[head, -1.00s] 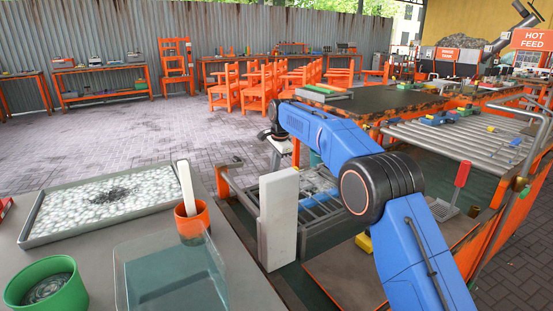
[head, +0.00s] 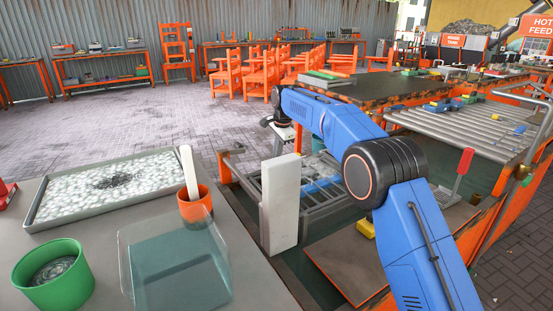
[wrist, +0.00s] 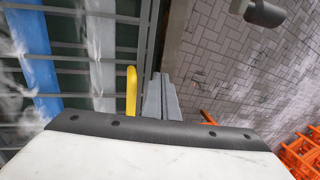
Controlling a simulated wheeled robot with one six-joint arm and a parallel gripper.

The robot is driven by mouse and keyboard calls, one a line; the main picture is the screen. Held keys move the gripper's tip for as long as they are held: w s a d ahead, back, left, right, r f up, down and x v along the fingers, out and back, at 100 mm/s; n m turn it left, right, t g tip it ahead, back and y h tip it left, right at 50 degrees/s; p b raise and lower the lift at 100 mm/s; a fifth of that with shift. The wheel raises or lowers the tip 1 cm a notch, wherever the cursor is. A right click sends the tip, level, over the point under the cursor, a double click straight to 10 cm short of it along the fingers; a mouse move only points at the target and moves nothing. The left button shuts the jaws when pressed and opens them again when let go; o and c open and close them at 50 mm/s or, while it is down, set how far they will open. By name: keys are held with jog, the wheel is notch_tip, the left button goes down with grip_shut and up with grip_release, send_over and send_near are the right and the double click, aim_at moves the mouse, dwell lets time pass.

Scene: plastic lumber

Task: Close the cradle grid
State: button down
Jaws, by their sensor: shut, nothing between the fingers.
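The cradle grid (head: 318,207) is a frame of grey bars behind the white upright block, partly hidden by the block and my arm. In the wrist view its bars (wrist: 143,45) fill the left side, with a blue plank (wrist: 38,65) and a pale plank (wrist: 103,55) among them. A yellow handle (wrist: 131,92) stands at the grid's right edge. My gripper (wrist: 158,92) is shut and empty, just right of the handle; I cannot tell whether they touch. In the head view its fingers are hidden. How far the grid is open is unclear.
A white block (head: 280,205) stands upright before the grid. A tray of pale flakes (head: 40,215), an orange cup (head: 196,203), a green cup (head: 52,275) and a clear bin (head: 175,265) sit on the near table.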

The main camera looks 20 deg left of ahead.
jog(key=v, duration=1.5)
jog(key=d+r, duration=0.6)
jog(key=d, duration=0.5)
jog(key=s+d+r+n+t, duration=0.1)
jog(key=s+d, duration=0.4)
jog(key=d, duration=0.5)
jog(key=s+d+r+n, duration=0.15)
jog(key=s+d, duration=0.35)
jog(key=d, duration=0.5)
jog(key=s+d+r+n+t, duration=0.1)
jog(key=s+d, duration=0.4)
jog(key=d, duration=0.5)
jog(key=s+d+f+n+h, duration=0.1)
jog(key=s+d+f, duration=0.2)
jog(key=s+d, duration=0.45)
jog(key=s+d+f+n, duration=0.1)
jog(key=s+d+f, duration=0.4)
jog(key=s, duration=0.4)
jog(key=s+d+f+n, duration=0.1)
jog(key=s+d+f, duration=0.3)
jog(key=s+f, duration=0.3)
jog(key=s+d+f+n+t+h, duration=0.1)
jog(key=s+d+f, duration=0.4)
jog(key=s, duration=0.6)
notch_tip(320, 180, down, 3)
jog(key=shift+r, duration=0.25)
